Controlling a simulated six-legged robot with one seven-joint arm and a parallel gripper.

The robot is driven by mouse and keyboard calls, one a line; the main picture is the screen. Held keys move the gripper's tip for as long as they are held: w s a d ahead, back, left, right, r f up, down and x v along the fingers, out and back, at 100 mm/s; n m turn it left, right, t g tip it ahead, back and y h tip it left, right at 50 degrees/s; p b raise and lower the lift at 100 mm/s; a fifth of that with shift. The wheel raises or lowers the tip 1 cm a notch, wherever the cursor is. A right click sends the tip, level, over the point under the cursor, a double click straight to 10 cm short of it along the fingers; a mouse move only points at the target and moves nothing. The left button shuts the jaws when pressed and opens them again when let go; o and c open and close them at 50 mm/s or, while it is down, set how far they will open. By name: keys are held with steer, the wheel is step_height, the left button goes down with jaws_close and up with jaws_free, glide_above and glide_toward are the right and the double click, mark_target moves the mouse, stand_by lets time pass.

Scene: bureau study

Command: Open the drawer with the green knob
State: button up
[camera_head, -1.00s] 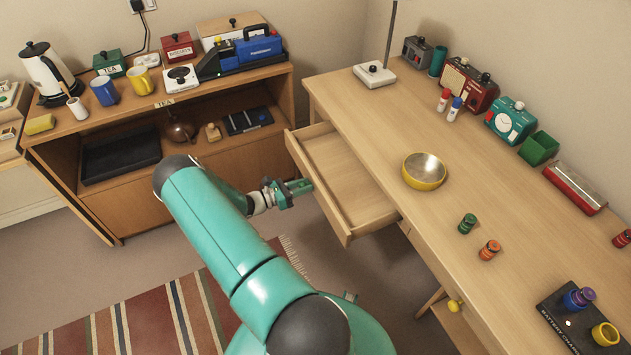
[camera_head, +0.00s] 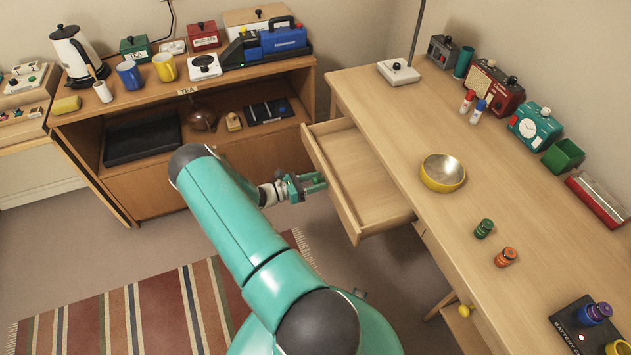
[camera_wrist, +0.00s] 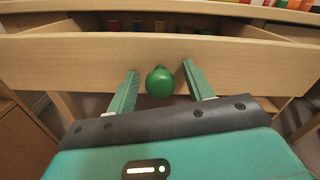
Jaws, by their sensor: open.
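The round green knob (camera_wrist: 160,82) sits at the middle of that panel. My gripper (camera_wrist: 160,73) is open, with one finger on each side of the knob and a visible gap on both sides. In the head view my gripper (camera_head: 312,184) is at the drawer's front, and the knob is hidden there.
A yellow bowl (camera_head: 443,173) stands on the desk (camera_head: 400,110) near the drawer. A lower yellow knob (camera_head: 464,310) shows under the desk edge. A wooden shelf unit (camera_head: 150,190) stands behind my arm. A striped rug (camera_head: 150,315) lies on otherwise clear floor.

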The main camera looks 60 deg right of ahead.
steer(key=v, duration=1.3)
steer(key=shift+w+a, duration=0.25)
steer(key=shift+w, duration=0.05)
steer(key=w+a+r+m+t+y, duration=0.25)
steer(key=a+r, duration=0.35)
steer(key=r, duration=0.3)
steer(key=w+a+r+m+t+y, duration=0.1)
steer(key=a+r+m+t+y, duration=0.15)
steer(key=a+r, duration=0.5)
steer(key=w+a+r+m+t+y, duration=0.15)
steer(key=a+r+m+y, duration=0.25)
steer(key=r, duration=0.7)
steer(key=s+a+r+m+t+y, duration=0.2)
steer(key=s+a+r+t, duration=0.3)
steer(key=a+r, duration=0.3)
steer(key=s+a+r+m+t+y, duration=0.1)
steer(key=s+a+r+t, duration=0.5)
steer(key=a, duration=0.6)
step_height(320, 180, up, 2)
steer(key=shift+s+r+m+y, duration=0.1)
steer(key=shift+s+m+y, duration=0.3)
steer(key=shift+s+y, duration=0.6)
